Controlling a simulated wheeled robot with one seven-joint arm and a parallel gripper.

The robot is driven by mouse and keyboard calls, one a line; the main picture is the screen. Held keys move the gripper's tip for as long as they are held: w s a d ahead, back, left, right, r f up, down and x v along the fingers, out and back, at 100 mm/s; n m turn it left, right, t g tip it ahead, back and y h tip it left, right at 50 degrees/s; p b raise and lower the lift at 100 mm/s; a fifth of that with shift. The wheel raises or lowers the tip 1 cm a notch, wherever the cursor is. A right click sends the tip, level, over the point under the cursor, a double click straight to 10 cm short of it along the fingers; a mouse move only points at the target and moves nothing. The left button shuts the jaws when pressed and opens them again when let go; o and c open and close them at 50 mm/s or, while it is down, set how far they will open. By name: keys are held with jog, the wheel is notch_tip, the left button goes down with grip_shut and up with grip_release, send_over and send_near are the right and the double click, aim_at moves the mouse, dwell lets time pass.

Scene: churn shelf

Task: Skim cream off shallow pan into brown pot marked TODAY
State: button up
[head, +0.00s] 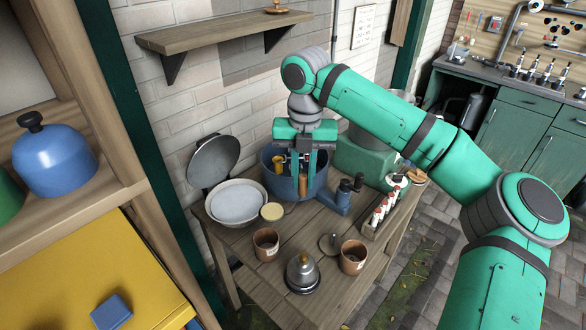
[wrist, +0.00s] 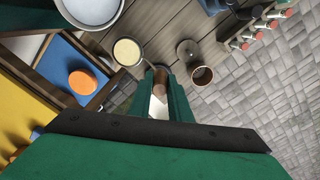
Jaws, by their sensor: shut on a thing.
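The shallow pan (head: 237,202) is white and stands at the table's left end; its edge shows in the wrist view (wrist: 92,10). My gripper (head: 303,172) is shut on a wooden handle (wrist: 160,80) that hangs below the fingers. A thin piece seems to join the handle to a round, cream-coloured disc (wrist: 127,52), a skimmer head; the disc (head: 273,212) shows just right of the pan. Whether they touch is unclear. Two brown pots stand in front, the left pot (head: 266,245) and the right pot (head: 353,257). Their pale labels are unreadable.
A blue churn (head: 275,178) with a crank stands behind the handle. A metal dome (head: 302,274) and a flat lid (head: 330,243) sit near the pots. Several bottles in a wooden tray (head: 385,215) line the right edge. A wall shelf (head: 220,32) is above.

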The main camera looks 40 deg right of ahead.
jog(key=shift+f, duration=1.5)
jog(key=s+a+f+t+h, duration=0.2)
jog(key=s+a+h, duration=0.1)
jog(key=a+h, duration=0.6)
jog(key=shift+s+a+t, duration=0.15)
jog(key=shift+a+t, duration=0.15)
jog(key=shift+a, duration=1.75)
jog(key=shift+a+f, duration=0.1)
dwell(0.7)
